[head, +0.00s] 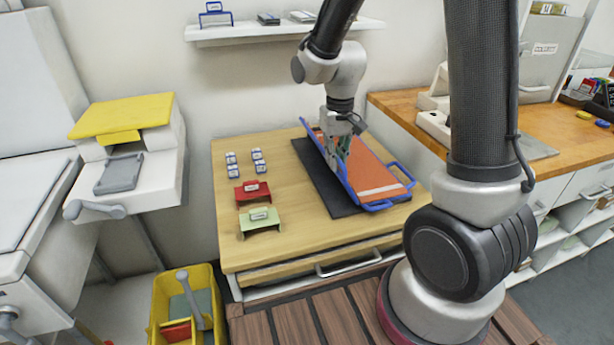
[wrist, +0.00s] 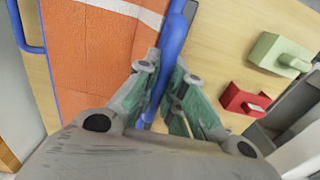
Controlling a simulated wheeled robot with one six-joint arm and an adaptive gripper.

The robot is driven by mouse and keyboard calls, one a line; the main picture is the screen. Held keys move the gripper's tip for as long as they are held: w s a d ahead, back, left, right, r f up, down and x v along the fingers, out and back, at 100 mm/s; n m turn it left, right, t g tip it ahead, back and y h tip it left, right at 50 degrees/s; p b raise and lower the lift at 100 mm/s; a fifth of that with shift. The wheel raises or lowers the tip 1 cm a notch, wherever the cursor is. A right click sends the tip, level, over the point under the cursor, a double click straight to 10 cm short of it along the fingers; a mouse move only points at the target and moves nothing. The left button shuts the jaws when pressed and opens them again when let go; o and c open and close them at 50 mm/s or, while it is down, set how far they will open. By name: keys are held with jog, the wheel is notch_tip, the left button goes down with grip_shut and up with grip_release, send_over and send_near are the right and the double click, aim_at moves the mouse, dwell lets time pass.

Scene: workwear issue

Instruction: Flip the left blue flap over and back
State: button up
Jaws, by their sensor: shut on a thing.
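An orange panel (head: 368,165) with a pale stripe and a blue rim lies on a black mat (head: 325,188) on the wooden table. Its left blue edge (head: 350,190) looks raised off the mat, so the panel appears tilted. A blue handle loop (head: 400,170) shows at its right. My gripper (head: 341,150) is at this left edge, shut on the blue bar (wrist: 173,50), which runs between the fingers in the wrist view. Which part is the separate left flap is unclear, since my fingers and arm cover part of the edge.
A red holder (head: 252,193) and a green holder (head: 260,222) stand left of the mat, with several small blue-and-white blocks (head: 232,166) behind them. A wall shelf (head: 270,30) is behind. A yellow bin (head: 187,310) stands at the lower left.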

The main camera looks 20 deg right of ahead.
jog(key=d, duration=0.9)
dwell(0.5)
jog(key=shift+w+d+r, duration=0.1)
dwell(0.4)
